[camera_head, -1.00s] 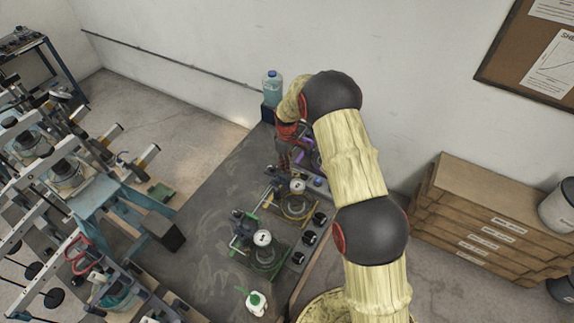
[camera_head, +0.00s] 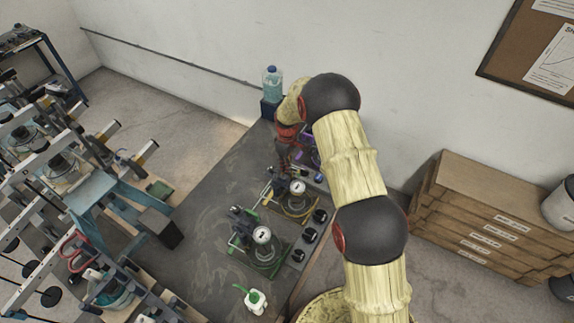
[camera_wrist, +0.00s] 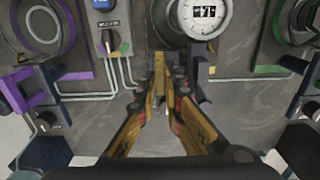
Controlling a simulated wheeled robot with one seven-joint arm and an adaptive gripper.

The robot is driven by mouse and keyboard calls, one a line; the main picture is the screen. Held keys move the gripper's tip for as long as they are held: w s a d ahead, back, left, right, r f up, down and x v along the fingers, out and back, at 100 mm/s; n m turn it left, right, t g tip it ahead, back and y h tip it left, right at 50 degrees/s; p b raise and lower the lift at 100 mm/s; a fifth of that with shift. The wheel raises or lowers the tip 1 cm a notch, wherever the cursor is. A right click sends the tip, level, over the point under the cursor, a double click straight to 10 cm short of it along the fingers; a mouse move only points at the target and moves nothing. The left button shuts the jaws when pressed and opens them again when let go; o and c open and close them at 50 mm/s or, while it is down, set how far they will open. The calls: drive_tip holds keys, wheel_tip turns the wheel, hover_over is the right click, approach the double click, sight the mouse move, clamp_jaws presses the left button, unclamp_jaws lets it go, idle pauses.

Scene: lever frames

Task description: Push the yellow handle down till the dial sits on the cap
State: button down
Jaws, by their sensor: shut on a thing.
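The yellow-marked lever frame (camera_head: 299,211) stands on the dark bench between a purple one and a green one. Its round white dial (camera_head: 298,188) shows in the head view, and in the wrist view the dial (camera_wrist: 203,17) is at the top, right of centre. My gripper (camera_wrist: 160,86) has its fingers brought together just below and left of the dial. It appears shut on the yellow handle (camera_wrist: 159,64), which is mostly hidden between the fingertips. In the head view my gripper (camera_head: 284,172) hangs behind the yellow frame. I cannot make out the cap or the gap beneath the dial.
The purple frame (camera_wrist: 52,28) is at left and the green frame (camera_wrist: 280,70) at right in the wrist view. A white bottle with a green top (camera_head: 254,300) stands at the bench's front. A blue-liquid bottle (camera_head: 272,82) stands at the back.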

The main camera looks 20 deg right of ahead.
drive_tip(key=shift+f, duration=0.65)
drive_tip(key=shift+s, duration=0.15)
drive_tip(key=c, duration=2.1)
unclamp_jaws()
drive_tip(key=shift+w, duration=0.2)
drive_tip(key=shift+o, duration=0.9)
drive_tip(key=shift+r, duration=0.1)
wheel_tip(320, 180, up, 12)
